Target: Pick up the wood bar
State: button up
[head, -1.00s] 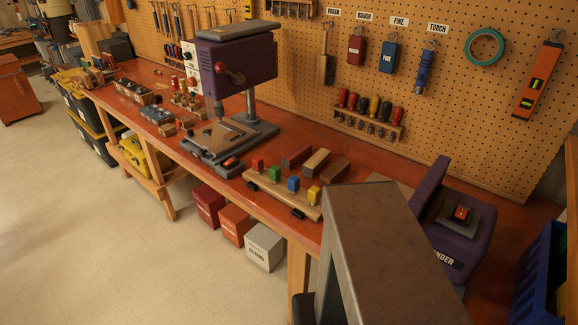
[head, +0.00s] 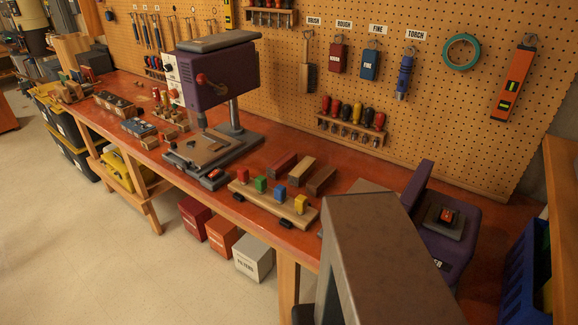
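Three short bars lie side by side on the red-brown bench top (head: 150,110), right of the drill press. One is dark reddish (head: 282,165), the middle one has a pale tan top (head: 301,170) and looks most like bare wood, and the right one is brown (head: 321,181). All lie flat, behind a light wooden board (head: 270,207) carrying red, green, blue and yellow blocks. My gripper is not in view. A large grey-brown part that looks like my own body fills the lower right foreground and hides part of the bench.
A purple drill press (head: 205,80) stands left of the bars. A purple sander (head: 440,225) stands at the right. A rack of screwdrivers (head: 350,125) hangs on the pegboard behind. Boxes (head: 253,258) sit under the bench; open floor (head: 100,250) lies at the left.

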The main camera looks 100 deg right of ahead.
aim_at(287, 161)
jog(key=z, duration=0.55)
jog(key=i, duration=0.75)
jog(key=z, duration=0.45)
